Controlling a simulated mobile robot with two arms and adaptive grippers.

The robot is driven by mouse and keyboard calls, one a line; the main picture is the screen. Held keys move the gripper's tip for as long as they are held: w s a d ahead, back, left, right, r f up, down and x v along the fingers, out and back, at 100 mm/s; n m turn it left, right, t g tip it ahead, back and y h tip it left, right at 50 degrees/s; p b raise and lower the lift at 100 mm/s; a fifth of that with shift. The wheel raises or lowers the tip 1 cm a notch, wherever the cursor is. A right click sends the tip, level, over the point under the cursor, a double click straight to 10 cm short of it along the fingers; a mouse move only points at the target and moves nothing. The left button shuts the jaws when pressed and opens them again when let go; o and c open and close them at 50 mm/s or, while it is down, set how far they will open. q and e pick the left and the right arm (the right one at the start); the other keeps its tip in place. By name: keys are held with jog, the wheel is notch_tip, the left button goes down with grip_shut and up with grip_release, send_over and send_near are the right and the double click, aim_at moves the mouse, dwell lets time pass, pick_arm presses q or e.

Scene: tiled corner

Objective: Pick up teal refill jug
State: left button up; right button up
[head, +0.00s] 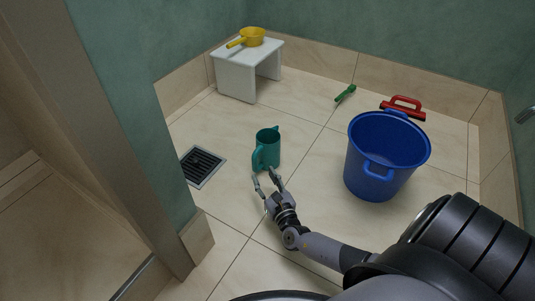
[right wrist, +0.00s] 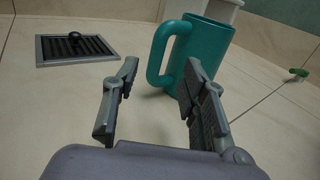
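The teal refill jug (head: 268,147) stands upright on the tiled floor near the middle of the head view. Its handle is on the side toward my right gripper. My right gripper (head: 267,179) is open and empty, just in front of the jug. In the right wrist view the jug (right wrist: 207,55) is beyond the fingers, its handle showing between them and the right finger overlapping its lower body. The right gripper (right wrist: 158,115) has nothing between its fingertips that I can see it touching. My left gripper is not in view.
A blue bucket (head: 384,160) stands right of the jug. A floor drain (head: 201,167) lies left of it. A white stool (head: 236,75) with a yellow dipper (head: 252,36) is behind. A green brush (head: 345,93) and a red-handled thing (head: 404,104) lie farther back. A wall corner (head: 150,130) stands at left.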

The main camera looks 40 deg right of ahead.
aim_at(255, 162)
jog(key=shift+w+d, duration=0.1)
jog(key=shift+w, duration=0.3)
jog(key=b+x, duration=0.1)
jog(key=x, duration=0.1)
jog(key=b+x, duration=0.2)
jog(key=shift+w+r, duration=0.2)
jog(key=shift+w, duration=0.25)
jog(key=shift+w+r, duration=0.1)
jog(key=shift+w, duration=0.2)
jog(key=shift+c, duration=0.2)
grip_shut()
jog(key=shift+r, duration=0.1)
